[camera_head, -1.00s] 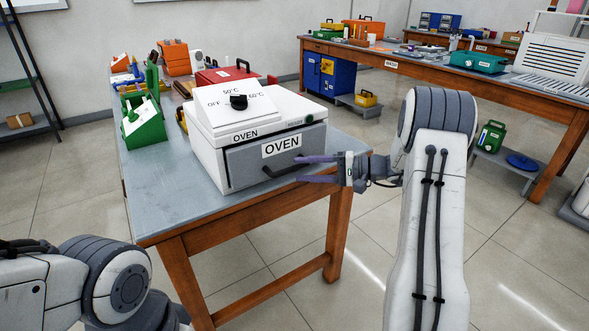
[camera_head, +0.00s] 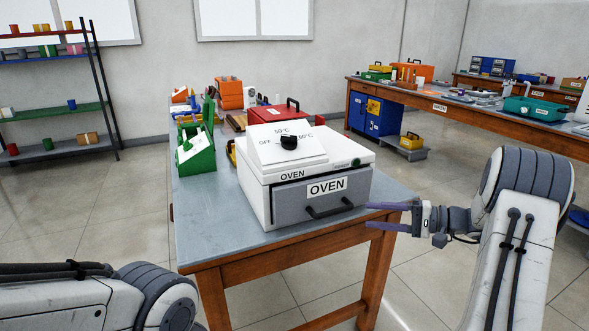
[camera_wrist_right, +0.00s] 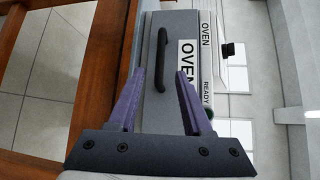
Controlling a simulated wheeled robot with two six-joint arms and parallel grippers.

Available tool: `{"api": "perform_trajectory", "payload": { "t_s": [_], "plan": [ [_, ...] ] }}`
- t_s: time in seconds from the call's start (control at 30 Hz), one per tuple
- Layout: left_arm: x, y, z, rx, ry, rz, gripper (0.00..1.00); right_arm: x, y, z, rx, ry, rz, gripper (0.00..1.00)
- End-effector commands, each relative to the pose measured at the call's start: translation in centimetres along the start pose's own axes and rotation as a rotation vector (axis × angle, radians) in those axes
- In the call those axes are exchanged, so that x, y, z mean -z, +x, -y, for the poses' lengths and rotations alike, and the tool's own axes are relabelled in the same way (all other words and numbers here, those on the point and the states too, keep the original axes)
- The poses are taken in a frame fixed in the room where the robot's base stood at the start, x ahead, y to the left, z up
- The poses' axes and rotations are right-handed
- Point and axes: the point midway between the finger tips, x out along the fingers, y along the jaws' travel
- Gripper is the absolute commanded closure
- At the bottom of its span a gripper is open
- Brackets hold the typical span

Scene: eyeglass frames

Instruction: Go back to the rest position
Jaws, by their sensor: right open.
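My right gripper (camera_head: 383,215) is open and empty, off the table's front right edge, a little right of the oven. Its purple fingers also show in the right wrist view (camera_wrist_right: 155,95), pointing toward the grey oven drawer. The white oven (camera_head: 262,195) stands on the table with its drawer front (camera_head: 295,205) shut. The black handle (camera_head: 330,208) lies left of the fingers and apart from them. The black knob (camera_head: 289,142) sits on the sloped panel marked with temperatures. My left arm shows at the lower left; its gripper is out of view.
The metal-topped wooden table (camera_head: 205,235) carries a green holder (camera_head: 197,160), a red case (camera_head: 268,113) and an orange box (camera_head: 230,92) behind the oven. A second wooden workbench (camera_head: 440,106) stands at the right, shelves (camera_head: 62,150) at the left. Open floor surrounds the table.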

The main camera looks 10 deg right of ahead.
Motion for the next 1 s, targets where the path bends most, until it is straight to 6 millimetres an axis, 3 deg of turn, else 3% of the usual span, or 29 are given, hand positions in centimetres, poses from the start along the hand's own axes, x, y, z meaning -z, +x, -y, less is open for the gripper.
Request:
{"api": "perform_trajectory", "payload": {
  "t_s": [0.13,0.23,0.37,0.4,0.5,0.6,0.7,0.8,1.0],
  "plan": [
    [0.0,0.0,0.0,0.0,0.0,0.0,0.5,-2.0,2.7,0.3,-0.062,0.007,0.068,0.5],
    [0.0,0.0,0.0,0.0,0.0,0.0,0.5,-5.9,6.9,0.4,-0.183,0.016,0.183,0.5],
    [0.0,0.0,0.0,0.0,0.0,0.0,0.5,-14.2,12.3,-0.4,-0.426,-0.008,0.374,0.5],
    [0.0,0.0,0.0,0.0,0.0,0.0,0.5,-17.0,13.4,-0.8,-0.51,-0.03,0.431,0.5],
    [0.0,0.0,0.0,0.0,0.0,0.0,0.5,-23.8,14.8,-2.2,-0.714,-0.116,0.552,0.5],
    [0.0,0.0,0.0,0.0,0.0,0.0,0.5,-29.6,14.5,-3.8,-0.897,-0.247,0.646,0.5],
    [0.0,0.0,0.0,0.0,0.0,0.0,0.5,-34.1,13.2,-5.2,-1.044,-0.414,0.71,0.5],
    [0.0,0.0,0.0,0.0,0.0,0.0,0.5,-36.8,11.7,-6.3,-1.139,-0.58,0.746,0.5],
    [0.0,0.0,0.0,0.0,0.0,0.0,0.5,-39.5,9.4,-7.7,-1.215,-0.861,0.775,0.5]
  ]
}}
